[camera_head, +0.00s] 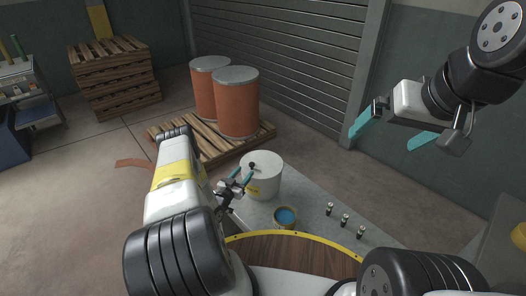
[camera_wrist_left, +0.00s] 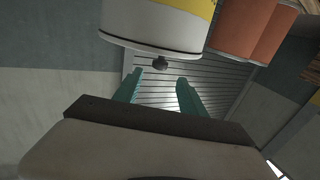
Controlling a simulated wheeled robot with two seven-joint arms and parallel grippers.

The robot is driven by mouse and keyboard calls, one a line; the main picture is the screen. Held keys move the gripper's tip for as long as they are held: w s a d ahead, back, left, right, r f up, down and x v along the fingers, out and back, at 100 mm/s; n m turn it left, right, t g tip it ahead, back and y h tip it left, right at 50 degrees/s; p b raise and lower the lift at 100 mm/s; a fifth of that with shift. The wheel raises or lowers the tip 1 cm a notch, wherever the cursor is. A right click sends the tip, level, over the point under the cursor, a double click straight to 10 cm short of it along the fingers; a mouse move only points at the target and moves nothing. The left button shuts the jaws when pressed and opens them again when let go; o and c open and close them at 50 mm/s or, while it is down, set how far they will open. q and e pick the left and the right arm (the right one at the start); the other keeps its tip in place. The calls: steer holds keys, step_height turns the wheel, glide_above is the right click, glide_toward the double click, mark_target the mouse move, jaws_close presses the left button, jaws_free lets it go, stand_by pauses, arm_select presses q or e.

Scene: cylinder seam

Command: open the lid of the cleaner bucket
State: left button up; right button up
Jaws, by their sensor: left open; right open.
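The white cleaner bucket (camera_head: 267,181) stands upright on the grey table, with a yellow label on its side. Its lid (camera_head: 263,161) is on, and a dark round knob (camera_head: 252,166) sits on it. In the left wrist view the bucket (camera_wrist_left: 157,18) appears upside down, with the knob (camera_wrist_left: 160,63) pointing down. My left gripper (camera_head: 243,178) is open beside the bucket's left side. In the left wrist view its teal fingers (camera_wrist_left: 161,80) are apart and empty, with the knob just beyond the tips. My right gripper (camera_head: 390,131) is open and empty, raised at the right.
A small tin with blue contents (camera_head: 285,216) stands in front of the bucket. Three small dark cylinders (camera_head: 345,220) stand to the right on the grey table (camera_head: 310,196). Two orange drums (camera_head: 237,105) stand on a pallet behind. The air around my right gripper looks clear.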

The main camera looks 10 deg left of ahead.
mark_target(250, 165)
arm_select(q)
steer(key=x, duration=0.7)
steer(key=shift+w+d, duration=0.2)
steer(key=shift+w, duration=0.05)
jaws_close()
steer(key=shift+f, duration=0.1)
stand_by(1.1)
